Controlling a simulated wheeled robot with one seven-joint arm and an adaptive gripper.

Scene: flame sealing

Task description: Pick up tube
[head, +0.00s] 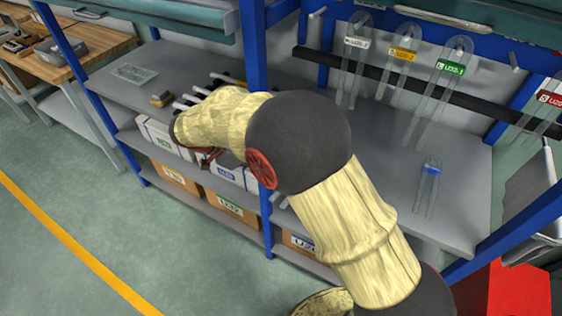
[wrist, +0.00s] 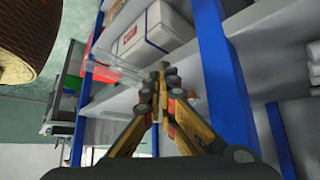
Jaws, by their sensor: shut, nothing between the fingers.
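Several clear U-shaped glass tubes with coloured labels hang at the back right in the head view: a white-labelled one (head: 357,62), a yellow-labelled one (head: 405,54), a green-labelled one (head: 450,68) and a red-labelled one at the right edge (head: 549,98). A blue-labelled tube (head: 430,172) stands or leans on the shelf at the right. My gripper (wrist: 160,70) is shut and empty in the wrist view, its fingertips together. In the head view it shows only in part, at the shelf's front left, away from these tubes. A clear thing (wrist: 118,66) beside the fingertips is too unclear to name.
The grey shelf (head: 465,228) is bare around the blue-labelled tube. Blue posts (head: 257,60) divide the rack. Lower shelves hold white boxes (wrist: 150,28) and cardboard boxes (head: 230,208). Pale rods (head: 190,99) lie behind my forearm. A red box (head: 515,292) stands at the lower right.

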